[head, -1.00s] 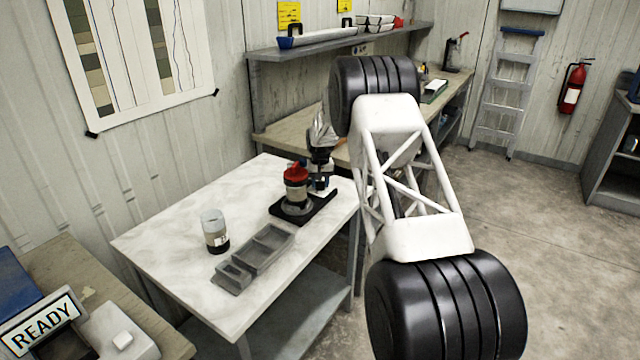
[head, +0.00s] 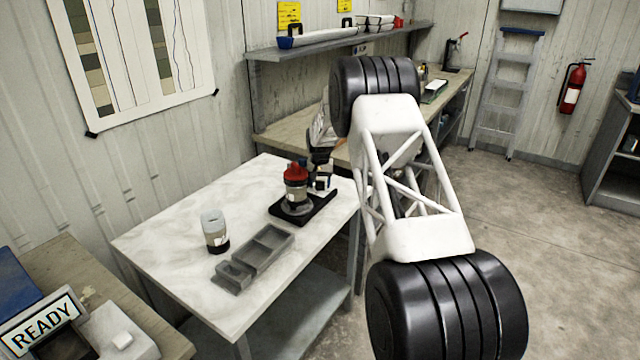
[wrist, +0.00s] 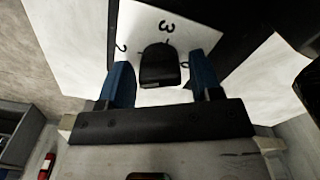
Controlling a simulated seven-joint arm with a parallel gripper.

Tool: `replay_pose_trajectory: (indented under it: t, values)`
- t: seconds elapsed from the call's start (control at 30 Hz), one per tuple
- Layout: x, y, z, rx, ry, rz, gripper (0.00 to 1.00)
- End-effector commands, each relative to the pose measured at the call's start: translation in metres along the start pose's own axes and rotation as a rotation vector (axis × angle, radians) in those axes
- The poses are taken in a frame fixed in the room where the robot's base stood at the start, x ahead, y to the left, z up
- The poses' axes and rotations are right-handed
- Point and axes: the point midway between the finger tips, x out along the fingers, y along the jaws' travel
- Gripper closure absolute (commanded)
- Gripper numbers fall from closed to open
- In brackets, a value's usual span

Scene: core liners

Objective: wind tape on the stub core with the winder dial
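The stub core (head: 296,190), a pale cylinder under a red top (head: 296,172), stands upright on a black winder base (head: 283,214) on the marble-topped table. In the wrist view my gripper (wrist: 162,72) has blue fingers on either side of a black dial knob (wrist: 160,66). A narrow gap shows on each side of the knob, so the fingers are open around it. The stub core is not recognizable in the wrist view.
A READY sign (head: 38,328) is at lower left. A workbench (head: 275,138) and shelf (head: 300,50) line the wall behind.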

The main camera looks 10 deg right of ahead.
Motion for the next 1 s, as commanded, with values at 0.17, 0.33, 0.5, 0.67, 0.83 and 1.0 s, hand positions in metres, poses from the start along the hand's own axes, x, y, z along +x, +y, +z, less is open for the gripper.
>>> replay_pose_trajectory:
  t: [0.17, 0.33, 0.5, 0.67, 0.83, 1.0]
  values:
    - [0.0003, 0.0000, 0.0001, 0.000, 0.000, 0.000, 0.34]
    - [0.0004, -0.0001, 0.0001, -0.002, 0.000, 0.000, 0.34]
    - [0.0004, -0.0001, 0.0001, -0.021, 0.000, 0.000, 0.34]
    - [0.0005, -0.0001, 0.0001, -0.070, 0.000, 0.000, 0.34]
    - [0.0005, -0.0001, 0.0001, -0.158, 0.000, 0.000, 0.34]
    - [0.0004, -0.0001, 0.0000, -0.270, 0.000, 0.000, 0.34]
